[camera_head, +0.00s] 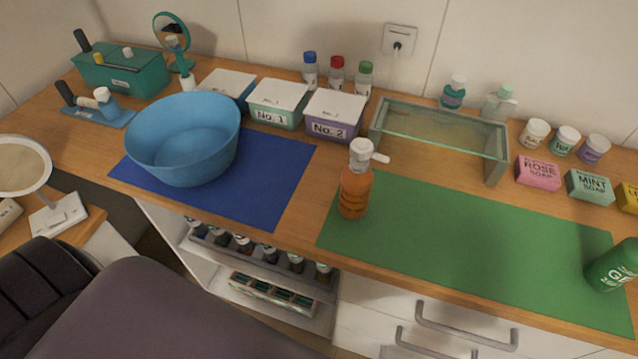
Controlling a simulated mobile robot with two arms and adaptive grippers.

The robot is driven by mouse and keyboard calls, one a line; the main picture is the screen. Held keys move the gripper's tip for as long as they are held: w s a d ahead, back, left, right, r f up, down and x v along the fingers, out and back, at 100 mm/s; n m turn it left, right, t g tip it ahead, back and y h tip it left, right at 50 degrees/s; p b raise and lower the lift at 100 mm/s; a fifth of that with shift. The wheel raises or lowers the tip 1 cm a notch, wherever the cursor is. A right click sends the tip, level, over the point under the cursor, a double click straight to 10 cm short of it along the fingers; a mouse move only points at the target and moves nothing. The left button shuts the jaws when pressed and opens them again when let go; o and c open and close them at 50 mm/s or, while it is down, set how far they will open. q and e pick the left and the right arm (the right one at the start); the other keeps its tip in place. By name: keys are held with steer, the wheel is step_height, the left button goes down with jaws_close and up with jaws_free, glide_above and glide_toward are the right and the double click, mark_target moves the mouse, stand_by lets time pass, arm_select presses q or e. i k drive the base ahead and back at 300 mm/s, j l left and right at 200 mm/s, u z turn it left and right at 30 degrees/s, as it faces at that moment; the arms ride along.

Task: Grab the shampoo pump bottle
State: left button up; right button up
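Neither of my grippers shows in the head view.
A blue basin (185,140) sits on a blue mat (270,172) to the left. Lidded boxes (334,116) and a glass tray (445,138) stand behind the bottle. Soap boxes (538,173) and a green bottle (613,266) are at right. Most of the green mat is clear.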

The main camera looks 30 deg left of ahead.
mark_target(357, 179)
steer(key=i+u, duration=0.1)
steer(key=u, duration=0.25)
steer(key=i+l+u, duration=0.1)
steer(key=u, duration=0.25)
steer(key=i+l, duration=0.1)
steer(key=k, duration=0.35)
steer(key=k+z, duration=0.4)
steer(key=i, duration=0.1)
